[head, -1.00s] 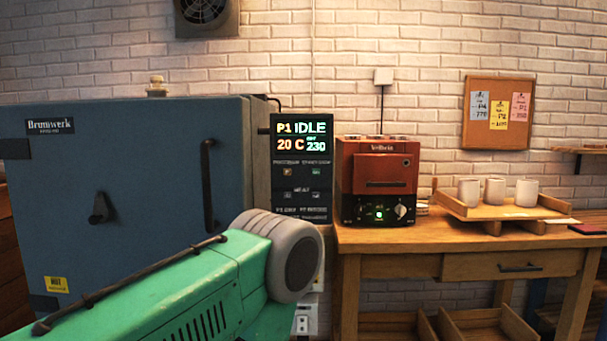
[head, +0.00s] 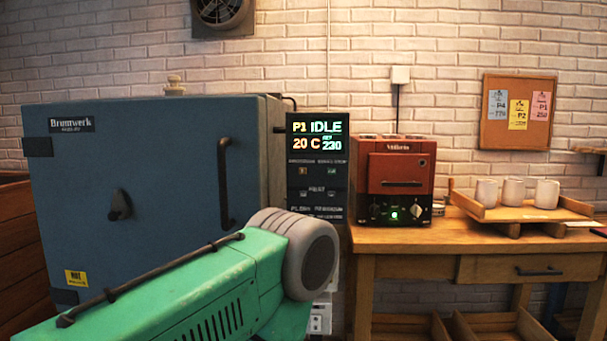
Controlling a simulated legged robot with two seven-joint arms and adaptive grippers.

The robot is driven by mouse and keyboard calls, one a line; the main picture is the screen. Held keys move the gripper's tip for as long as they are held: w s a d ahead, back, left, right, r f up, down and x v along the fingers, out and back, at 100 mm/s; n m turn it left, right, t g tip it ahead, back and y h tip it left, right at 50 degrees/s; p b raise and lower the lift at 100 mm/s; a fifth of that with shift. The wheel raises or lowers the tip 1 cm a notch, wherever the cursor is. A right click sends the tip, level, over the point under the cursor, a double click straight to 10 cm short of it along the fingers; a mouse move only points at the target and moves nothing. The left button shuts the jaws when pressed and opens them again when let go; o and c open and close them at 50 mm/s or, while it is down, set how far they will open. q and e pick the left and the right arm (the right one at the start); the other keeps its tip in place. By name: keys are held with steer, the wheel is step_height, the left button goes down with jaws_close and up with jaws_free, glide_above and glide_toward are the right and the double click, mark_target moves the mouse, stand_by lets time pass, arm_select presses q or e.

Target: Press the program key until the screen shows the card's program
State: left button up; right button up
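The kiln's control panel (head: 317,165) is a dark upright box beside the large blue kiln (head: 150,170). Its screen (head: 317,135) reads "P1 IDLE", "20 C" and "230". A green arm segment of mine reaches in from the lower left below the panel. Neither gripper is visible.
A small red kiln (head: 395,170) stands on the wooden table (head: 440,236) right of the panel. Several white cups (head: 513,191) stand on a wooden tray (head: 480,210). The blue kiln's door handle (head: 225,185) sticks out left of the panel.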

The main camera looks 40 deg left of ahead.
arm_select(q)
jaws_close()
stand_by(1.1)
